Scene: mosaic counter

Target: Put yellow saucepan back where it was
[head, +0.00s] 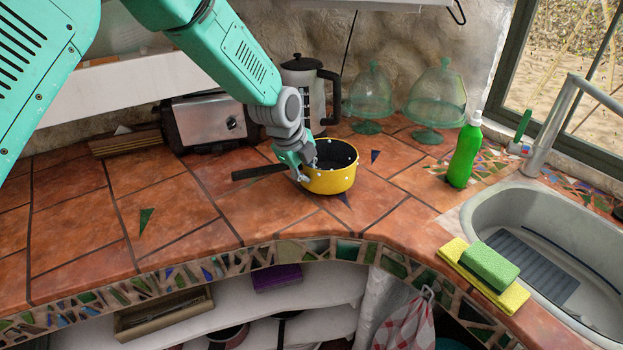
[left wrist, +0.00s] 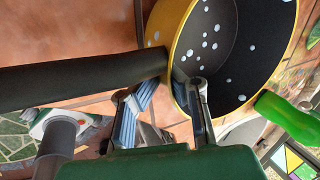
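The yellow saucepan (head: 330,180) stands upright near the middle of the counter, its black handle (head: 258,172) pointing left. Its dark inside has white spots. In the left wrist view the saucepan (left wrist: 166,22) fills the upper right, and its handle (left wrist: 80,82) crosses from the left. My left gripper (head: 297,165) is at the saucepan's left wall, beside the handle's root. In the left wrist view my left gripper's fingers (left wrist: 165,90) stand apart, with the rim between them; one fingertip is partly hidden by the handle. Firm contact cannot be told. My right gripper is not in view.
A toaster (head: 205,120) and a dark-lidded kettle (head: 303,85) stand behind. Glass domes (head: 436,95), a green bottle (head: 464,155), sponges (head: 490,266) and the sink (head: 480,212) are to the right. The counter's left is mostly clear; its front edge curves above shelves.

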